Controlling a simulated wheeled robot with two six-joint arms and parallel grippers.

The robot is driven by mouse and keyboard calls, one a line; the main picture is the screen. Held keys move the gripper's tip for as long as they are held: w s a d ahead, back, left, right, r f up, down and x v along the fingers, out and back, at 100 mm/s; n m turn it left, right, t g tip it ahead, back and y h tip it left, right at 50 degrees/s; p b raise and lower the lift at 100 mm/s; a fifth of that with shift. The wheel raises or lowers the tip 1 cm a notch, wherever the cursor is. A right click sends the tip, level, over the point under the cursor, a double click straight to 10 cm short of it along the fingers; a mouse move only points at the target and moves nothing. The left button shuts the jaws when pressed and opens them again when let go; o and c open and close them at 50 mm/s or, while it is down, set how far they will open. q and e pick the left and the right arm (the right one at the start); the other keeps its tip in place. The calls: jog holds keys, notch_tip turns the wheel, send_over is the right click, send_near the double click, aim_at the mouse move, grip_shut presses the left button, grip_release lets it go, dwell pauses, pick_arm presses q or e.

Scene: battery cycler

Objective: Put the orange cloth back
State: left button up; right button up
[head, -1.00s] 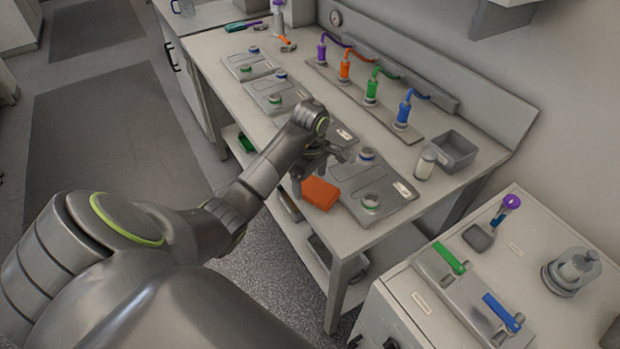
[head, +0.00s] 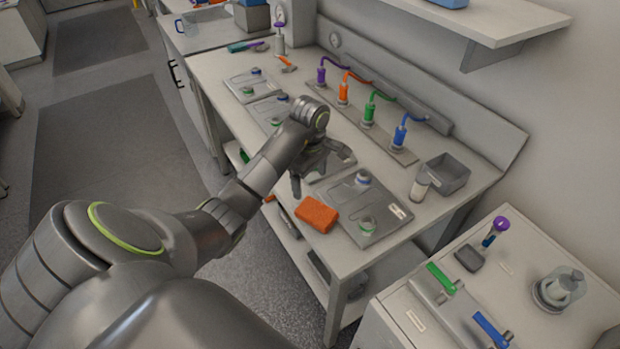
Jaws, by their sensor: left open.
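The orange cloth (head: 317,214) lies folded as a small block at the front edge of the workbench, beside a grey plate with round fittings. My left gripper (head: 320,180) is over the bench just behind and above the cloth, fingers spread, holding nothing. A gap shows between the gripper and the cloth. My right gripper is not in view.
The grey plate (head: 378,213) lies right of the cloth. A grey bin (head: 447,174) and a small jar (head: 420,186) stand at the bench's right end. Coloured plugs with cables (head: 368,110) line the back. A lower cabinet (head: 500,262) stands at right.

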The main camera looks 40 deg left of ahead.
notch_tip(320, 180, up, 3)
jog(key=shift+p, duration=1.05)
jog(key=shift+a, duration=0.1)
